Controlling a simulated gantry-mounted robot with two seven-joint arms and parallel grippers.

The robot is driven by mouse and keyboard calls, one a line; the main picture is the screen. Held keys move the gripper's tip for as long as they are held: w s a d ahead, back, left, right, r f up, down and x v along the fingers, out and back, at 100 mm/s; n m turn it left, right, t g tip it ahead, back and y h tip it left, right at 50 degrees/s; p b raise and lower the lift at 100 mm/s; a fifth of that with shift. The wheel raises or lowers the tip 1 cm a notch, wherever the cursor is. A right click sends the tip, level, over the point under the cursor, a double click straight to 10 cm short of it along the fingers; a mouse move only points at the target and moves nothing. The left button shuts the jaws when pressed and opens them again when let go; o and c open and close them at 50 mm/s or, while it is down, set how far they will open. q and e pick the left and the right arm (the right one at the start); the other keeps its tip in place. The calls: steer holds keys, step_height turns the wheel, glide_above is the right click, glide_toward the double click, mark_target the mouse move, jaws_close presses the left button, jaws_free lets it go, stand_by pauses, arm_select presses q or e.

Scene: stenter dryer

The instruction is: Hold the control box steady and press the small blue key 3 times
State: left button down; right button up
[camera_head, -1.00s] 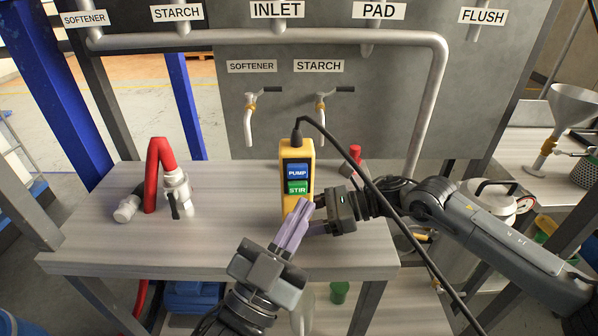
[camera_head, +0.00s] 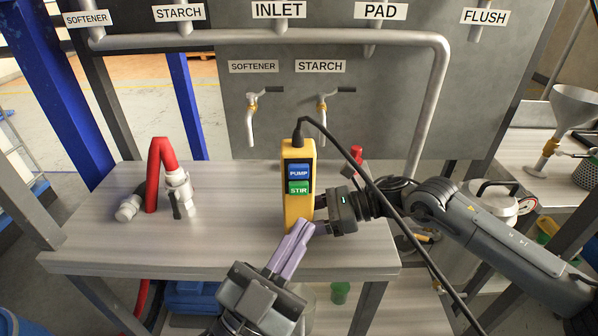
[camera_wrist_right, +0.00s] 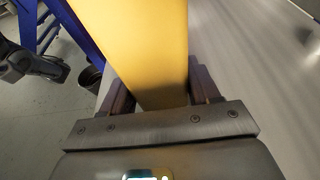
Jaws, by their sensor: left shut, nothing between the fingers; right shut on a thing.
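The yellow control box (camera_head: 297,211) stands upright above the grey table, with a cable from its top. Its front has a blue PUMP key (camera_head: 299,171) above a green STIR key (camera_head: 299,187). My right gripper (camera_head: 319,207) is shut on the lower part of the box from the right. In the right wrist view the box (camera_wrist_right: 152,50) sits between the two fingers (camera_wrist_right: 160,88). My left gripper (camera_head: 305,229) is shut and empty, its purple fingers pointing up and right. Its tips are just below the keys, in front of the box's lower end; whether they touch it I cannot tell.
A black cable (camera_head: 374,181) runs from the box across my right arm. A red hose with a grey fitting (camera_head: 178,187) lies on the left of the table (camera_head: 120,241). Two taps hang on the panel behind. The table's middle left is clear.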

arm_select(q)
steer(key=shift+w, duration=0.1)
glide_toward(307, 167)
steer(key=shift+w+d+r, duration=1.3)
steer(key=shift+d+r, duration=0.2)
steer(key=shift+w, duration=0.9)
stand_by(2.2)
steer(key=shift+s, duration=0.9)
steer(key=shift+s, duration=0.15)
steer(key=shift+s+d, duration=0.1)
steer(key=shift+s, duration=2.25)
